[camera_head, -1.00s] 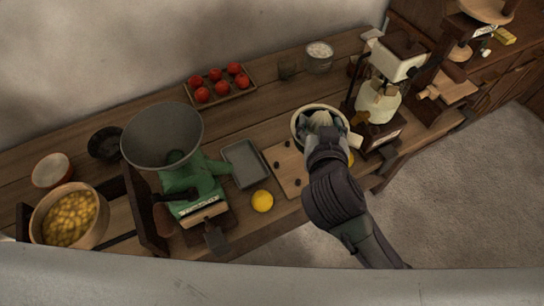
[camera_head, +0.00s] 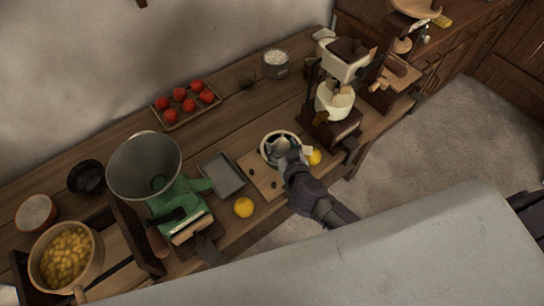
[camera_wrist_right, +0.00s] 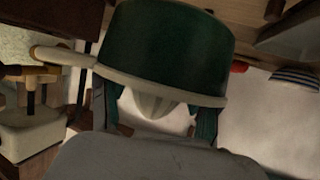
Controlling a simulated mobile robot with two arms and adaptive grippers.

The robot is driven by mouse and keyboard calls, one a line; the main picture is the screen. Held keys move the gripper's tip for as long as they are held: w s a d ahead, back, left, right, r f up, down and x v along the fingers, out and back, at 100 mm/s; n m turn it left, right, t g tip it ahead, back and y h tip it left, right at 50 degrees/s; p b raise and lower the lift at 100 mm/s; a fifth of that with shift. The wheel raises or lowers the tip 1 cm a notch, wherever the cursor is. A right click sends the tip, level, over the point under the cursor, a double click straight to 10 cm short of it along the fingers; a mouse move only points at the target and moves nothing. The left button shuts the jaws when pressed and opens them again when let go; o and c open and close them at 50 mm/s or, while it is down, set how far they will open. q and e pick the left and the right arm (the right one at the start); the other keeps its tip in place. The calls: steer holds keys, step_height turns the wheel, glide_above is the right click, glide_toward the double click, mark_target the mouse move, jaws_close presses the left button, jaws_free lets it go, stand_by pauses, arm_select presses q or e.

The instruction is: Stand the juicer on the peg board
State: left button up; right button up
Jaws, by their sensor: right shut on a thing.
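The juicer (camera_head: 268,147) has a pale round rim and a reamer cone in its middle. In the right wrist view the juicer (camera_wrist_right: 165,45) fills the top, with a dark green outer wall, a cream rim and a handle to the left. My right gripper (camera_head: 289,157) is shut on its near side. The peg board (camera_head: 258,176) is a light wooden board with small dark pegs. The juicer covers its far right part; I cannot tell whether it touches the board. My left gripper is not in view.
A lemon (camera_head: 314,157) lies right of the juicer, another lemon (camera_head: 243,207) at the board's left. A grey tray (camera_head: 222,174) and green grinder (camera_head: 180,205) stand left. A cream-and-wood machine (camera_head: 335,100) stands right. The tomato tray (camera_head: 187,104) is behind.

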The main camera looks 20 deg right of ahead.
steer(key=shift+w+a+f, duration=0.35)
steer(key=shift+a+f, duration=0.1)
steer(key=shift+a, duration=0.2)
steer(key=shift+w+a+f, duration=0.3)
steer(key=shift+a+f, duration=0.15)
steer(key=shift+a, duration=0.15)
step_height(320, 180, down, 4)
steer(key=shift+r+b, duration=0.1)
steer(key=shift+b, duration=0.95)
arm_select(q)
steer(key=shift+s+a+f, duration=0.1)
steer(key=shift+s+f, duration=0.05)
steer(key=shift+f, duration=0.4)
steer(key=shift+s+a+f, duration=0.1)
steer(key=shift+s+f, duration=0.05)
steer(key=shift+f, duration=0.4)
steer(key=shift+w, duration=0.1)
arm_select(e)
steer(key=o, duration=1.4)
